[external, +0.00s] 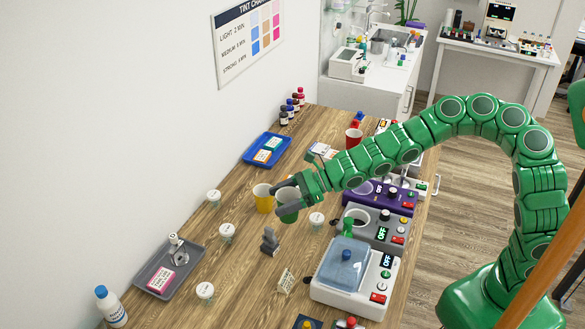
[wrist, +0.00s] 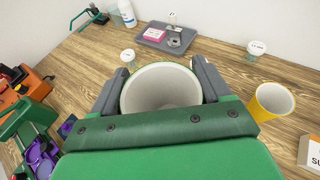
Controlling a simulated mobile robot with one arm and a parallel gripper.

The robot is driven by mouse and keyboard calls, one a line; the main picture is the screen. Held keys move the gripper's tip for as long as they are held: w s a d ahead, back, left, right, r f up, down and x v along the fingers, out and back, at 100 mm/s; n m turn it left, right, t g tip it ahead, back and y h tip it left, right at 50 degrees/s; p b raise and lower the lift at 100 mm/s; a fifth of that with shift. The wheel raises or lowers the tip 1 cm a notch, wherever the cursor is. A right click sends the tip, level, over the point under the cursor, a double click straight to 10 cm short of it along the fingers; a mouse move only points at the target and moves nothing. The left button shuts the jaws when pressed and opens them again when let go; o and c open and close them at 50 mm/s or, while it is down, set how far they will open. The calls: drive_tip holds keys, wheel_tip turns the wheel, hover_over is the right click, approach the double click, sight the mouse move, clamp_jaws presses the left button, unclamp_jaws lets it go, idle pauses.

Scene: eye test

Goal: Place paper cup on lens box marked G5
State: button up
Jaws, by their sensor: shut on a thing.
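My gripper (external: 281,196) is shut on a green paper cup (external: 289,216), held upright above the wooden table. In the wrist view, the cup's white inside (wrist: 160,88) sits between the two grey fingers and looks empty. No G5 mark can be read. Candidate boxes are a pink-and-white box (external: 160,279) in the grey tray (external: 187,268), also in the wrist view (wrist: 154,33), and small boxes (external: 263,156) in the blue tray (external: 248,154). A yellow cup (external: 262,199) stands close beside the held cup, and also shows in the wrist view (wrist: 272,101).
Several white-lidded jars (external: 205,291) stand around the table. A grey stand (external: 269,242) and a small sign (external: 286,281) are near the middle. Devices (external: 352,277) line the right edge. A red cup (external: 353,137) is farther back. A white bottle (external: 110,306) stands front left.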

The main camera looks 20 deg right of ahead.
drive_tip(key=w+d+r+m+t, duration=0.1)
drive_tip(key=w+d+r, duration=0.1)
drive_tip(key=w+d, duration=0.75)
drive_tip(key=w+d+r+m+t, duration=0.15)
drive_tip(key=w+d, duration=0.45)
drive_tip(key=w, duration=0.6)
drive_tip(key=w+d+f, duration=0.1)
drive_tip(key=w+d, duration=0.2)
drive_tip(key=d, duration=0.3)
drive_tip(key=w+d+f+h, duration=0.1)
drive_tip(key=w+d, duration=0.2)
drive_tip(key=d, duration=0.4)
drive_tip(key=w+d+f, duration=0.1)
drive_tip(key=w+d, duration=0.3)
drive_tip(key=d, duration=0.2)
hover_over(315, 148)
drive_tip(key=shift+f, duration=4.85)
drive_tip(key=shift+f+m+t, duration=0.25)
drive_tip(key=shift+f+t, duration=0.2)
drive_tip(key=shift+f, duration=1)
drive_tip(key=shift+f, duration=0.2)
drive_tip(key=o, duration=1)
drive_tip(key=shift+c, duration=0.2)
